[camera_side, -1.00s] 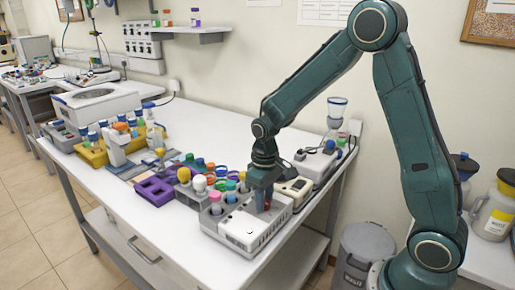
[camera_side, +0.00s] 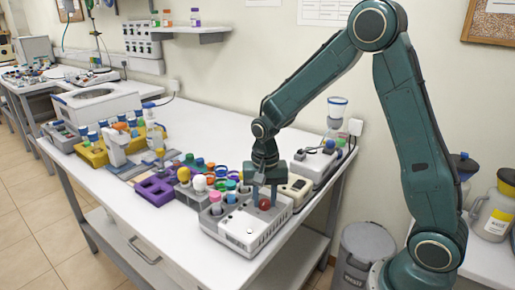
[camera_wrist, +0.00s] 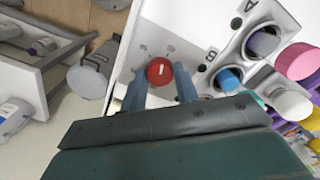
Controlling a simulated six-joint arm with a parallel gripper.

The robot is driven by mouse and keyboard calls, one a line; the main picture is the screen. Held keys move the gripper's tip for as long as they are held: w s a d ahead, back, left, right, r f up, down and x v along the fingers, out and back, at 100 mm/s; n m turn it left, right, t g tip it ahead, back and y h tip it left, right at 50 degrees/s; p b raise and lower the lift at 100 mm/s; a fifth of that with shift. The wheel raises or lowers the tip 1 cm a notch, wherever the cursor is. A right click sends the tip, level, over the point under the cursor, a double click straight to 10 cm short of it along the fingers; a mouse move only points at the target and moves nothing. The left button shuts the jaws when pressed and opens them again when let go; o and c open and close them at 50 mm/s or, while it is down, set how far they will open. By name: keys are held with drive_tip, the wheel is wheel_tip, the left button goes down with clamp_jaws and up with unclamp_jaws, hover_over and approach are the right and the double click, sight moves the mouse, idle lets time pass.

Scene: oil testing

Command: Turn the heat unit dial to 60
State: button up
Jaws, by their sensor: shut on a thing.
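The heat unit (camera_side: 240,229) is a white box on the bench near its front right corner. Its red dial (camera_side: 264,203) sits on its top. In the wrist view the red dial (camera_wrist: 159,71) is at centre with a short white mark on its face. My gripper (camera_side: 265,199) points down at the heat unit, with one finger on each side of the dial. In the wrist view my gripper (camera_wrist: 160,79) is shut on the dial. Small markings show on the panel beyond the dial, too blurred to read.
Tubes with coloured caps, including a blue one (camera_wrist: 229,78), stand in the unit's holes close to my gripper. A purple rack (camera_side: 154,190) is to the left. A beige device (camera_side: 296,187) stands just behind. The bench front edge is near.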

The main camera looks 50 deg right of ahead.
sight(265, 202)
drive_tip(key=shift+m, duration=1.6)
drive_tip(key=o, duration=1)
drive_tip(key=shift+c, duration=0.2)
drive_tip(key=shift+r, duration=0.15)
wheel_tip(265, 202, up, 14)
